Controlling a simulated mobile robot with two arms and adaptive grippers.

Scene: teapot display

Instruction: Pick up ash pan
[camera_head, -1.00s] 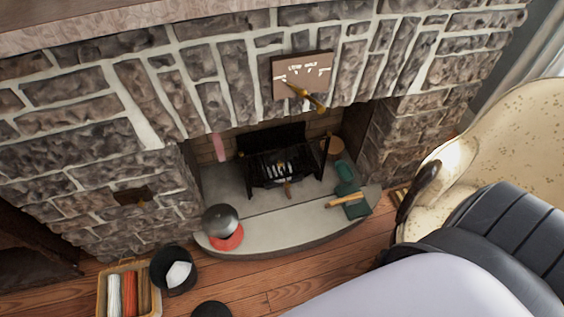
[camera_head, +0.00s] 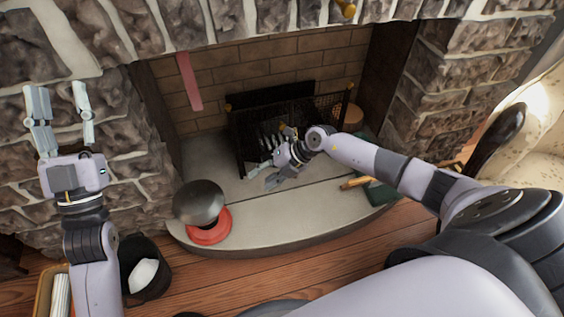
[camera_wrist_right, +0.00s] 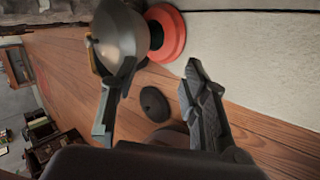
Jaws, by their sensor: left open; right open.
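A dark green, flat thing (camera_head: 382,193) with a wooden handle lies at the right of the stone hearth, partly behind my right arm; it may be the ash pan, but I cannot be sure. My right gripper (camera_head: 269,168) is open and empty above the middle of the hearth, in front of the fire grate and left of the green thing. Its open fingers (camera_wrist_right: 145,65) show in the right wrist view with nothing held between them. My left gripper (camera_head: 60,92) is open and empty, raised at the far left before the stone wall.
A silver domed pot (camera_head: 199,203) by a red round base (camera_head: 209,227) stands at the hearth's left. The black fire grate (camera_head: 285,125) is behind my right gripper. A black bucket (camera_head: 147,270) stands on the wooden floor. An armchair (camera_head: 540,130) is at right.

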